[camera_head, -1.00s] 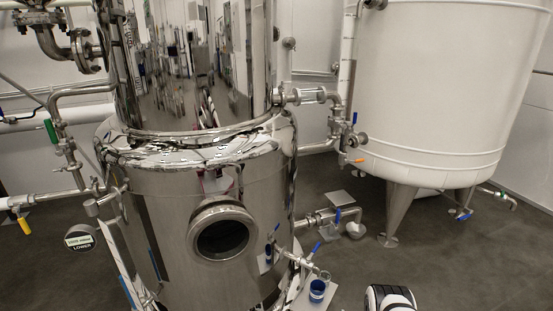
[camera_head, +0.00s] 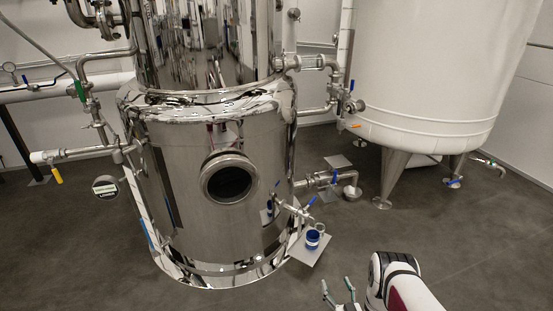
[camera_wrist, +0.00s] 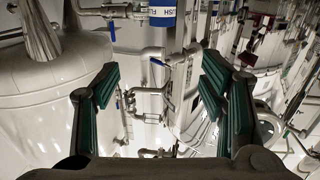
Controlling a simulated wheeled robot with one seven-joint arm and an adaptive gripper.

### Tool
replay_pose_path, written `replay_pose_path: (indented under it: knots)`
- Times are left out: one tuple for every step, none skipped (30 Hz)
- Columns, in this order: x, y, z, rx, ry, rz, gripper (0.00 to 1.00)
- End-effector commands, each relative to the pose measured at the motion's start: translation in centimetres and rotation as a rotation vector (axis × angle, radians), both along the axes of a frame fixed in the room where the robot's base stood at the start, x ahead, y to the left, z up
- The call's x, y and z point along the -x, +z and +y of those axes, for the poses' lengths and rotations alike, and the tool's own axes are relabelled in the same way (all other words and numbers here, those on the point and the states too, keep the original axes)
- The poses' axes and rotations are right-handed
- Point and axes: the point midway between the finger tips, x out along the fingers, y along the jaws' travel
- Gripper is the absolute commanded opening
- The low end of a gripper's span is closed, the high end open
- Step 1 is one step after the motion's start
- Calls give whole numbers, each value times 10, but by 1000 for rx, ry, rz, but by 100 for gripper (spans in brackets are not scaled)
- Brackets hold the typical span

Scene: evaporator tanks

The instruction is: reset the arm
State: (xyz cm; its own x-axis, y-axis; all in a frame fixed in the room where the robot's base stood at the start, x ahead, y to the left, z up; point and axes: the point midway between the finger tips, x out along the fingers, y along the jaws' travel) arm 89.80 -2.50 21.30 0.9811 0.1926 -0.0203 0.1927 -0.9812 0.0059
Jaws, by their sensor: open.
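My gripper (camera_head: 338,289) is at the bottom of the head view, right of centre, with its two fingers apart and nothing between them. My white and dark arm shows beside it. In the wrist view my gripper (camera_wrist: 158,105) has its two green-padded fingers spread wide, with only the distant tanks and pipes between them. The gripper is apart from the steel tank (camera_head: 215,190) and in front of the small plate (camera_head: 307,250) at the tank's foot.
A blue cup (camera_head: 312,240) stands on the small plate below a blue-handled valve. A white tank (camera_head: 430,80) on steel legs stands at the right. Valves and pipes (camera_head: 340,100) run between the tanks. The grey floor (camera_head: 480,230) at the right and front is clear.

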Motion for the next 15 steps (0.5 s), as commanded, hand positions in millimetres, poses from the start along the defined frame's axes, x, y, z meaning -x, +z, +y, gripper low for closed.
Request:
replay_pose_path:
  knots:
    - [-5,3,-1,4,0,6,65]
    - [-8,4,-1,6,0,12,65]
    - [-12,7,-2,10,0,18,65]
    - [-16,9,-2,12,-1,22,65]
    - [-20,11,-3,16,-1,28,65]
    - [-25,14,-4,20,-1,35,65]
    - [-30,16,-4,23,-2,41,65]
    - [-33,19,-5,27,-2,49,65]
    - [-40,23,-6,33,-3,58,65]
    - [-45,26,-7,37,-4,65,65]
    - [-51,30,-8,42,-5,74,65]
    - [-58,35,-9,47,-6,85,65]
    - [-63,39,-10,52,-8,95,65]
    - [-69,44,-11,57,-9,105,65]
    - [-78,50,-12,65,-10,119,65]
